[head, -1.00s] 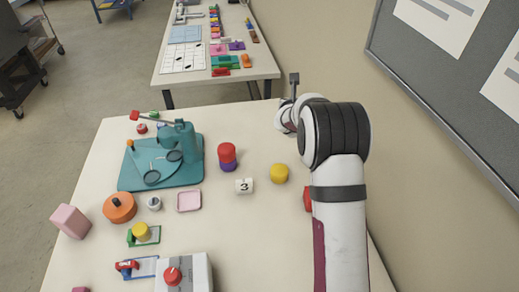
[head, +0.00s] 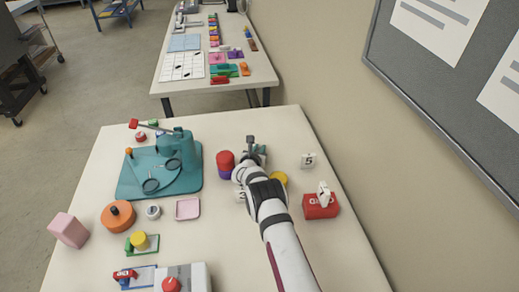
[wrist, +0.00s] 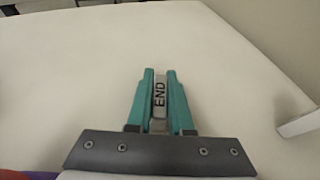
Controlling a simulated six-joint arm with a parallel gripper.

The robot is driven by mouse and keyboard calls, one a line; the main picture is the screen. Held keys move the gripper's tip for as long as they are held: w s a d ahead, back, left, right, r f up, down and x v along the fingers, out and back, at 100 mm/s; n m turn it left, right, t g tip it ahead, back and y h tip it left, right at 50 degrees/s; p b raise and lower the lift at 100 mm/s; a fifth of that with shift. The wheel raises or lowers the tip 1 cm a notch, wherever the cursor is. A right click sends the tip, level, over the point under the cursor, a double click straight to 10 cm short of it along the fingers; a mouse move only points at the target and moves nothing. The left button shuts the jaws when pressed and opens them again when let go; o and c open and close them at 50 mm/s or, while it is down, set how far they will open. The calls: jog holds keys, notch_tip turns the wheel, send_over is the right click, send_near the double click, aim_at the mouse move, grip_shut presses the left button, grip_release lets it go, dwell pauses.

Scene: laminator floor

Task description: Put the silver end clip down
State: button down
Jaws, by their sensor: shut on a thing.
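The silver end clip (wrist: 160,97), with END in dark letters on it, sits between the teal fingers of my gripper (wrist: 161,76) in the wrist view. The gripper is shut on it. Bare cream table lies in front of and around the clip; I cannot tell whether the clip touches the tabletop. In the head view my gripper (head: 259,149) is over the far right part of the near table, just right of the red and purple discs (head: 225,160). The clip cannot be made out there.
A white block marked 5 (head: 308,161) stands to the right, and a red block (head: 320,207) with a white tag is nearer. A yellow piece (head: 280,178) is partly hidden by my arm. The teal press (head: 165,168) stands left. The table's far end is clear.

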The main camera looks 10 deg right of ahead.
jog(key=shift+f, duration=0.2)
jog(key=c, duration=0.8)
grip_release()
